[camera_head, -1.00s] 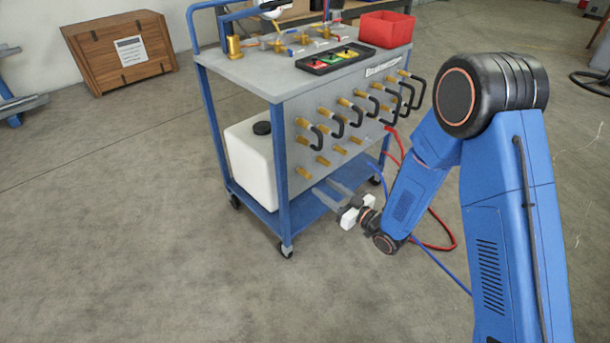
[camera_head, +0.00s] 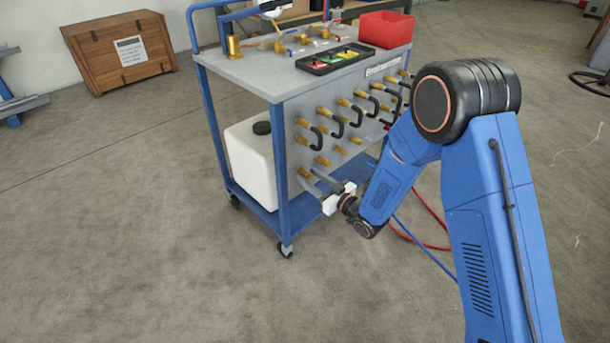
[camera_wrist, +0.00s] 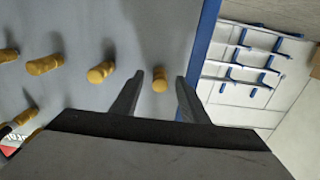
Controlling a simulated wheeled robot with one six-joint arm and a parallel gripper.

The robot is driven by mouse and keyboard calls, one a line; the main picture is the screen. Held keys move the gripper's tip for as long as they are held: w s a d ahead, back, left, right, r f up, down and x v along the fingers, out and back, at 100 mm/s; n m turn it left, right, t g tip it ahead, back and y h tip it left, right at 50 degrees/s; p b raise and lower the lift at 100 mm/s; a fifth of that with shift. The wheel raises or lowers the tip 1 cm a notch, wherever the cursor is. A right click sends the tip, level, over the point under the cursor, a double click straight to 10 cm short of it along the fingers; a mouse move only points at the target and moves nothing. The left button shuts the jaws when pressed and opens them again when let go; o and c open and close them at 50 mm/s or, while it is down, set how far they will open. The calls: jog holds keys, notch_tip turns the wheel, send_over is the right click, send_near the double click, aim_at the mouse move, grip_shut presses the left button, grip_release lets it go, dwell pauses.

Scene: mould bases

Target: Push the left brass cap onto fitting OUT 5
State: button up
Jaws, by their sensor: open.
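A row of short brass caps or fittings sticks out of the cart's grey front panel. The leftmost brass piece of the low row (camera_head: 305,172) is near the blue corner post. In the wrist view this leftmost piece (camera_wrist: 160,79) appears between the two fingertips, with a gap on both sides. My gripper (camera_head: 314,181) is open and empty, its fingers pointing at the panel. The fingers (camera_wrist: 158,82) also show in the wrist view. I cannot tell how far each cap is seated, and no OUT 5 label is readable.
Brass fittings with black hoses (camera_head: 338,122) fill the panel above. The blue corner post (camera_wrist: 205,45) stands close beside the fingers. A white tank (camera_head: 250,160) sits on the blue lower shelf. Red and blue hoses (camera_head: 430,245) lie on the floor at right. The floor in front is clear.

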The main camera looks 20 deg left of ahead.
aim_at(310, 178)
grip_shut()
jog(key=shift+s+d, duration=0.1)
jog(key=shift+d, duration=0.15)
jog(key=shift+v, duration=2.3)
jog(key=shift+v, duration=2.95)
